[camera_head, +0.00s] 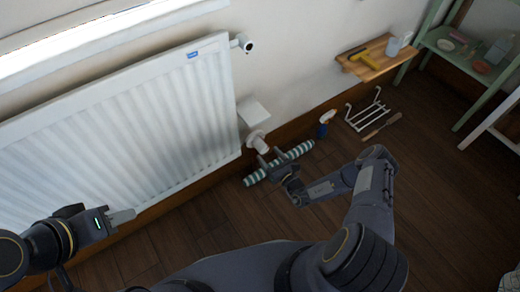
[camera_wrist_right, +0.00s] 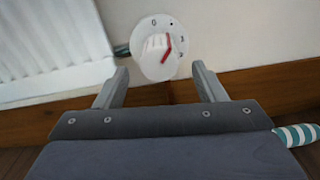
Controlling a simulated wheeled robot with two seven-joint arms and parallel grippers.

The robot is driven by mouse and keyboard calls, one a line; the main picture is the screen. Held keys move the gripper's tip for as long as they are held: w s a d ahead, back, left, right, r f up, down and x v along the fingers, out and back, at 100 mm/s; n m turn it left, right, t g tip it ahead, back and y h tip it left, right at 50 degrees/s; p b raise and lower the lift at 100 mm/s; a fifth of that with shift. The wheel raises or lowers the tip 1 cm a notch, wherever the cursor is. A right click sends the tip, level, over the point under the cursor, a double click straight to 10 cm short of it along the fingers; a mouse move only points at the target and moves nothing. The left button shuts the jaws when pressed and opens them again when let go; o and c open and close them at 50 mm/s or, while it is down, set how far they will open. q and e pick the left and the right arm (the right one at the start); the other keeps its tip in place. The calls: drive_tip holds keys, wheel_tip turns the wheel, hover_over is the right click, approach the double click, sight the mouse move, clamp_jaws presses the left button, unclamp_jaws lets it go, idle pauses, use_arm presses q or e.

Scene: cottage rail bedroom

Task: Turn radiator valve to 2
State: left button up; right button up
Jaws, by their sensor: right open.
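The radiator valve (camera_head: 259,142) is a white knob low at the radiator's right end. In the right wrist view its round dial (camera_wrist_right: 152,60) faces me, with small marks, a 0 at upper left and a red pointer line right of centre. I cannot read the exact setting. My right gripper (camera_head: 270,158) is open just in front of the valve.
The white radiator (camera_head: 120,120) fills the left wall. A second small fitting (camera_head: 244,43) sits at its upper right. A striped roll (camera_head: 300,150) lies below the valve. A spray bottle (camera_head: 325,124), white rack (camera_head: 368,113) and wooden shelf (camera_head: 378,64) are rightward. Floor is open lower right.

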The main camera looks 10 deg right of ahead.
sight(265, 151)
drive_tip(key=b+x, duration=0.1)
drive_tip(key=x, duration=0.3)
drive_tip(key=shift+w+a, duration=0.1)
drive_tip(key=shift+w, duration=0.05)
drive_tip(key=shift+w+a, duration=0.2)
drive_tip(key=shift+w, duration=0.45)
drive_tip(key=c, duration=1)
